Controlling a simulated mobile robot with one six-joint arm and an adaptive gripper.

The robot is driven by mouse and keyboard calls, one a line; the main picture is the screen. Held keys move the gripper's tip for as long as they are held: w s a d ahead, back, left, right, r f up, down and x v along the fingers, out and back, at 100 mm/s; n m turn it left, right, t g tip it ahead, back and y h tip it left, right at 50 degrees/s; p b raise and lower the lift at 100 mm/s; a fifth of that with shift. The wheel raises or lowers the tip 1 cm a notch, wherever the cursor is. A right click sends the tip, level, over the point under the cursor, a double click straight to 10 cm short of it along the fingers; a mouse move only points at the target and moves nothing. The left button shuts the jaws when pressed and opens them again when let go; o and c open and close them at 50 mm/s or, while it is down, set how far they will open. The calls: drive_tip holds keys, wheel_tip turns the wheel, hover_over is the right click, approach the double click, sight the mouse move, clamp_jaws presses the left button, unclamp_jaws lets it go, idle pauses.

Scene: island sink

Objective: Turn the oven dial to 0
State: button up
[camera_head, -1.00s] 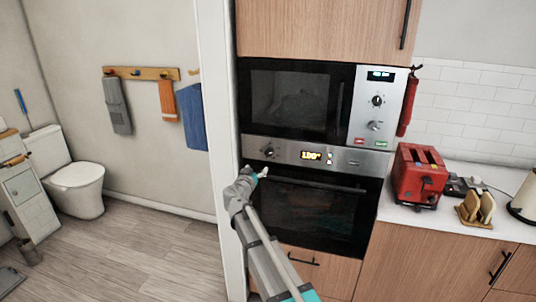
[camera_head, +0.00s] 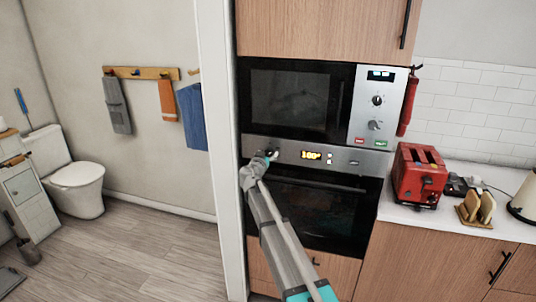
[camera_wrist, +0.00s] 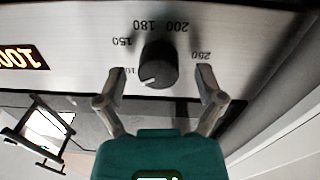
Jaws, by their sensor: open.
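The oven dial (camera_wrist: 158,66) is a round black knob on the silver oven panel, ringed by printed numbers such as 150, 180, 200 and 250. The wrist view sees it upside down. My gripper (camera_wrist: 158,88) is open, with one finger on each side of the dial and visible gaps to it. In the head view my gripper (camera_head: 262,160) is at the left of the oven panel and partly hides the dial. The orange oven display (camera_head: 311,155) appears to read 100°, and part of it shows in the wrist view (camera_wrist: 22,57).
The microwave (camera_head: 290,100) is above the oven panel. The oven door handle (camera_head: 320,184) runs just below it. A white wall edge (camera_head: 222,130) stands close on the left. A red toaster (camera_head: 418,175) sits on the counter at right.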

drive_tip(key=shift+w+d, duration=0.15)
drive_tip(key=shift+w, duration=0.3)
drive_tip(key=shift+c, duration=0.3)
drive_tip(key=c, duration=1.1)
drive_tip(key=shift+n, duration=0.5)
drive_tip(key=n, duration=0.5)
drive_tip(key=shift+n, duration=0.3)
drive_tip(key=n, duration=0.5)
drive_tip(key=shift+n+b, duration=0.3)
drive_tip(key=shift+b, duration=0.1)
